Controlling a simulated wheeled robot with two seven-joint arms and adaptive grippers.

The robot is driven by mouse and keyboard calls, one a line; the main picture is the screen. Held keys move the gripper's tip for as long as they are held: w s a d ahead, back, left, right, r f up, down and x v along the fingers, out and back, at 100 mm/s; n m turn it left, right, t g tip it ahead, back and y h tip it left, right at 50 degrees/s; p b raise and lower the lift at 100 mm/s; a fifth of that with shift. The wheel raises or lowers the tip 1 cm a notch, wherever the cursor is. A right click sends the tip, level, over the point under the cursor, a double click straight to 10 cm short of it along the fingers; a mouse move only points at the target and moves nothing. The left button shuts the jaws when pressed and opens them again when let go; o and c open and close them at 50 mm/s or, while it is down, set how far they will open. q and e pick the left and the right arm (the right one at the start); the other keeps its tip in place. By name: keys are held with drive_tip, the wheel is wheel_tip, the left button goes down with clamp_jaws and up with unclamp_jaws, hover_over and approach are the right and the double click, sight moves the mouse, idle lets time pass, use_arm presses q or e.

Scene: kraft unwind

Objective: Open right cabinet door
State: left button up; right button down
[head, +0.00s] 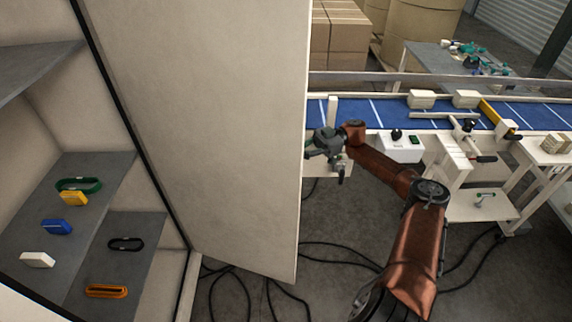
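The cabinet door (215,130) is a tall pale panel in the middle of the head view. It stands swung open, with the shelves showing to its left. The open cabinet has grey shelves (93,170) and a black seal along its edge. My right gripper (322,147) is at the door's free edge, at the end of the copper arm. Its fingertips are small and partly hidden near the edge, so I cannot tell whether they touch the door or are shut. A handle is not visible. My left gripper is not in view.
Shelves hold a green loop (78,185), yellow block (74,198), blue block (56,227), white block (38,260), black loop (126,244) and orange loop (106,291). A blue conveyor (375,112) runs behind the arm. Black cables (340,256) lie on the floor.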

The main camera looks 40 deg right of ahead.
drive_tip(key=shift+d+f, duration=0.1)
drive_tip(key=shift+f, duration=0.2)
drive_tip(key=c, duration=2.1)
unclamp_jaws()
drive_tip(key=shift+s+d, duration=0.1)
drive_tip(key=shift+d, duration=0.1)
drive_tip(key=shift+o, duration=0.6)
drive_tip(key=shift+a+r, duration=0.15)
drive_tip(key=v, duration=0.7)
drive_tip(key=shift+d, duration=0.25)
